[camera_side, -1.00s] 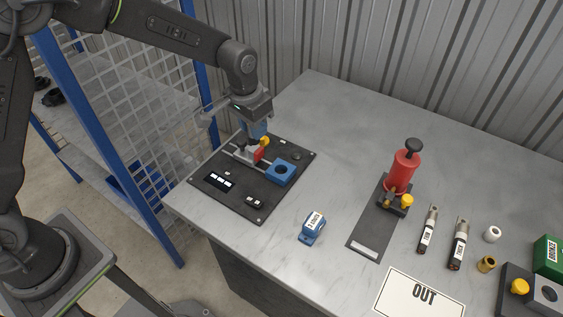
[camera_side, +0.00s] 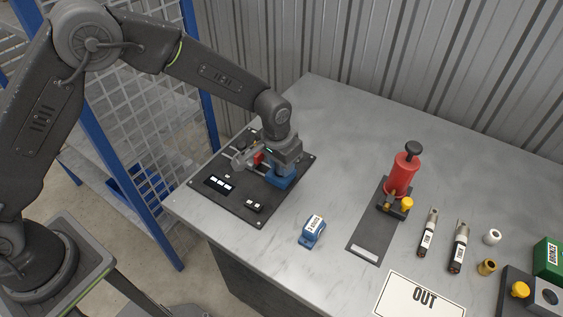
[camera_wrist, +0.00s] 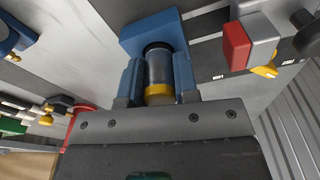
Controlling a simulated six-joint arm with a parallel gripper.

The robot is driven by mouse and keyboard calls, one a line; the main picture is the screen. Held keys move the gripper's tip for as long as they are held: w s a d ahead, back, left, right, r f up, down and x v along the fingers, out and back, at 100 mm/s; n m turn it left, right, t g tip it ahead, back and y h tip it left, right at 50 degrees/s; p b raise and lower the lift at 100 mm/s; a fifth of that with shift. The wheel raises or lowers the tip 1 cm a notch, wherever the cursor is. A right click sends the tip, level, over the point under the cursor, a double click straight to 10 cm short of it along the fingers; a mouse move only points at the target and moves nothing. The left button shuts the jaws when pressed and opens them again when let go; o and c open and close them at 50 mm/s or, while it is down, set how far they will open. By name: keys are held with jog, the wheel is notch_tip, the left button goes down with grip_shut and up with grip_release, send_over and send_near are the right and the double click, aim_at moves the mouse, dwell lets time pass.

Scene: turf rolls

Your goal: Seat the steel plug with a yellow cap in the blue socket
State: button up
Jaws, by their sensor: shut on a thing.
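The steel plug (camera_wrist: 158,68) with its yellow cap (camera_wrist: 159,93) is between the blue-tipped fingers of my gripper (camera_wrist: 158,85) in the wrist view. My gripper is shut on it. The plug's far end is at the dark round hole of the blue socket (camera_wrist: 133,40); how deep it sits in the hole I cannot tell. In the side view my gripper (camera_side: 281,168) is right over the blue socket (camera_side: 276,182) on the black board, and it hides the plug there.
The black board (camera_side: 232,200) also carries a red-and-grey block (camera_wrist: 237,45) with a yellow lever, close beside the socket. A blue labelled block (camera_side: 312,232), a red cylinder press (camera_side: 402,174) and an OUT card (camera_side: 420,295) stand to the right. Bare grey table lies between.

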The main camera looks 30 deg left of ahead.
jog(key=shift+f, duration=0.15)
jog(key=o, duration=1)
jog(key=shift+c, duration=0.2)
jog(key=r, duration=0.4)
jog(key=s+r, duration=0.1)
jog(key=r, duration=0.7)
jog(key=shift+s+a+r, duration=0.15)
jog(key=shift+s, duration=0.05)
jog(key=s+a+r+t, duration=0.1)
jog(key=s+a+r, duration=0.45)
jog(key=r, duration=0.25)
jog(key=s+a+r+n+t, duration=0.1)
jog(key=s+a, duration=0.4)
jog(key=s, duration=0.5)
jog(key=s+a+r+n+t, duration=0.1)
jog(key=s+a, duration=0.4)
jog(key=s, duration=0.5)
notch_tip(320, 180, up, 2)
jog(key=shift+r+t, duration=0.1)
jog(key=shift+t, duration=0.5)
